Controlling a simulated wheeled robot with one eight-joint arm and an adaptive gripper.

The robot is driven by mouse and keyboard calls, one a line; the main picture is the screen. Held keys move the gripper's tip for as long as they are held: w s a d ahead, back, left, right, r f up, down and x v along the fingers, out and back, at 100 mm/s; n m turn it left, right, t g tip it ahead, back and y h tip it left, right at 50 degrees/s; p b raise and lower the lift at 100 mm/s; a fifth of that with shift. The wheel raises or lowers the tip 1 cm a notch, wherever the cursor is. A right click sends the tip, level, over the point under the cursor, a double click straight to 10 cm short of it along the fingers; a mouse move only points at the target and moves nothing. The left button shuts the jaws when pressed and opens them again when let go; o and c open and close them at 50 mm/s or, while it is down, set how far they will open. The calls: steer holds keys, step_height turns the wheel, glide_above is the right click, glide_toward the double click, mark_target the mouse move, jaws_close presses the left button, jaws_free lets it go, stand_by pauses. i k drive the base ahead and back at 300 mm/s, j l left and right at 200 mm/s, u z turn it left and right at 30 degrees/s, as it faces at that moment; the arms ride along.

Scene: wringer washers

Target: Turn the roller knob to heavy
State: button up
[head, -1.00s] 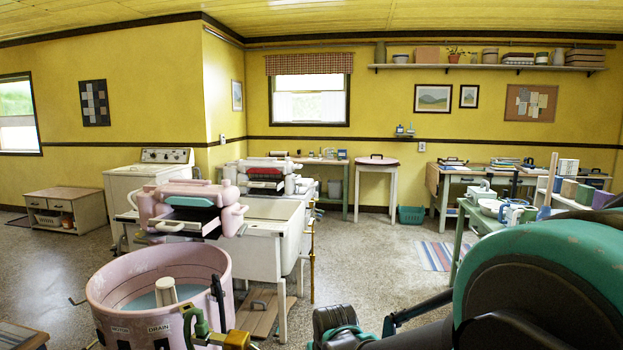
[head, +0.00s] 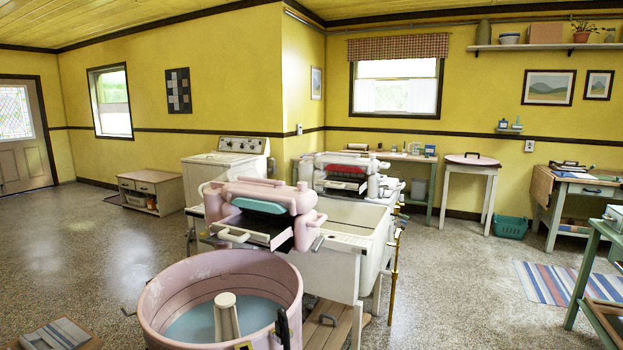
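The pink wringer head (head: 285,193) stands above the pink round tub (head: 160,318) in the lower middle of the head view. It has pale pink rounded housings, a teal part between them and a dark tray with a pale handle below. I cannot make out a roller knob or a heavy mark on it at this size. Part of a label shows at the tub's bottom edge, cut off by the frame. My gripper is not in view.
White rinse sinks (head: 352,225) on legs stand right behind the pink tub. A white stove-like appliance (head: 205,180) and a low cabinet (head: 150,192) stand back left. A low wooden piece (head: 62,335) lies front left. Open floor (head: 450,290) lies right, with a striped rug (head: 565,284) and green-legged table (head: 590,265).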

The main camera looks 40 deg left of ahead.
mark_target(302, 186)
steer(key=i+j, duration=0.15)
steer(key=i, duration=0.3)
steer(key=i+j, duration=0.15)
steer(key=i, duration=0.3)
steer(key=i+j, duration=0.15)
steer(key=i, duration=0.35)
steer(key=i+j, duration=0.15)
steer(key=i, duration=0.3)
steer(key=i+l+u, duration=0.1)
steer(key=i+u, duration=0.35)
steer(key=i+l+u, duration=0.3)
steer(key=i+u, duration=0.15)
steer(key=i, duration=0.1)
